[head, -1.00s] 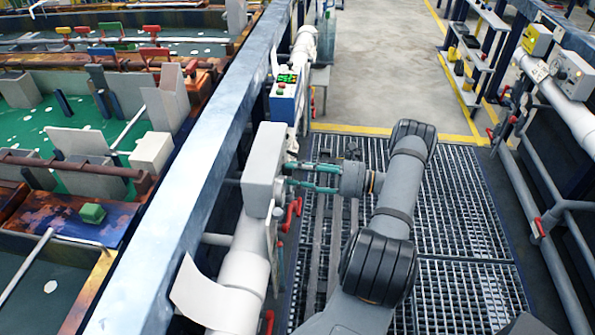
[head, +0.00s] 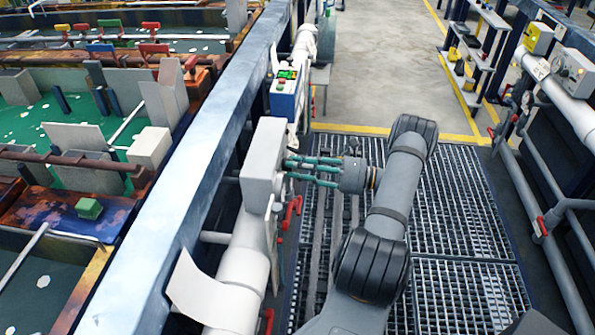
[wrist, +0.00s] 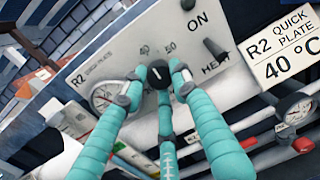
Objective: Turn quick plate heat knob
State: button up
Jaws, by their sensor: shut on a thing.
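The heat control box (head: 263,165) is a light grey box on the pipe left of my arm in the head view. In the wrist view its front panel (wrist: 110,52) reads "R2 quick plate", with "ON" and "HEAT" on the right. The black round knob (wrist: 158,73) sits by the 40 and 50 marks and has a white pointer line. My gripper (wrist: 158,80) has teal fingers closed around this knob; in the head view it reaches left to the box face (head: 290,170). The fingers hide part of the knob's rim and scale.
A label (wrist: 285,45) reads "R2 quick plate 40 °C". Red valve handles (head: 291,212) hang just below the box. A metal rail (head: 185,180) runs left of it; grating floor lies below my arm.

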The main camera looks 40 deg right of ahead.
jog(key=shift+s+f, duration=0.1)
jog(key=shift+f, duration=0.05)
jog(key=o, duration=1.1)
jog(key=shift+o, duration=0.2)
jog(key=v, duration=1.2)
